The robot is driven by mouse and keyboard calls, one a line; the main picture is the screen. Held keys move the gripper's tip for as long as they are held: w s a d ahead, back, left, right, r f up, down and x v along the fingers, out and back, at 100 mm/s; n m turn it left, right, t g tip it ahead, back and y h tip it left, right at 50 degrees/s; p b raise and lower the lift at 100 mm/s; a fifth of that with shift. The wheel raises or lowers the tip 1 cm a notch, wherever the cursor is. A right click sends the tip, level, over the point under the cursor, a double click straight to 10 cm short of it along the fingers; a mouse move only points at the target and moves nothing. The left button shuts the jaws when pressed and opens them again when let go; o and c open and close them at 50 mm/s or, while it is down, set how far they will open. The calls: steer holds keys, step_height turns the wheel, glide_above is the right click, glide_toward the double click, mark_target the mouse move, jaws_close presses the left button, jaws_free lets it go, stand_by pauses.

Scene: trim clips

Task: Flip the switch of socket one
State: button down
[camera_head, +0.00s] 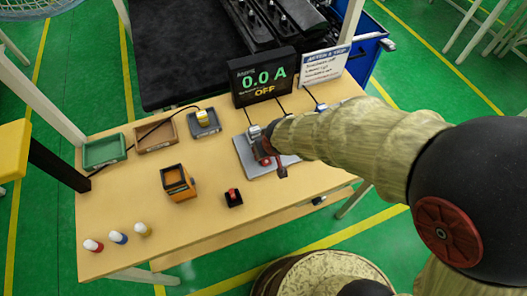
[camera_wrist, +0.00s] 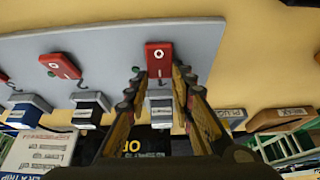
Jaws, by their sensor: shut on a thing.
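The grey socket board (camera_head: 246,157) lies on the table under my arm; it also shows in the wrist view (camera_wrist: 100,45). A pale socket block (camera_wrist: 160,110) sits by the right switch, with others by the rest. My gripper (camera_wrist: 158,76) has its fingers on either side of the right red switch and is shut on it. In the head view my gripper (camera_head: 266,152) hides part of the board. I see no legible socket numbers.
A display (camera_head: 265,77) reads 0.0 A and OFF, beside a white sign (camera_head: 323,67). Green (camera_head: 104,151), brown (camera_head: 156,136) and grey (camera_head: 204,123) trays stand left. An orange box (camera_head: 178,183), a small black-and-red piece (camera_head: 233,197) and three bottles (camera_head: 118,238) stand in front.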

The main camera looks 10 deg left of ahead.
steer(key=c, duration=1.5)
jaws_free()
steer(key=shift+c, duration=0.2)
steer(key=v, duration=1.2)
steer(key=s+d+r+m+h, duration=0.1)
steer(key=s+d+r+m, duration=0.1)
steer(key=d, duration=0.6)
steer(key=s+d+r+m+t, duration=0.1)
steer(key=s+d+r+m, duration=0.1)
steer(key=s+d+r, duration=0.2)
steer(key=s+d+r+m+h, duration=0.1)
steer(key=s+d+r+m, duration=0.1)
steer(key=s+d+r, duration=0.2)
steer(key=d+r, duration=0.3)
steer(key=d, duration=0.5)
steer(key=shift+d+h, duration=0.25)
steer(key=shift+h, duration=0.05)
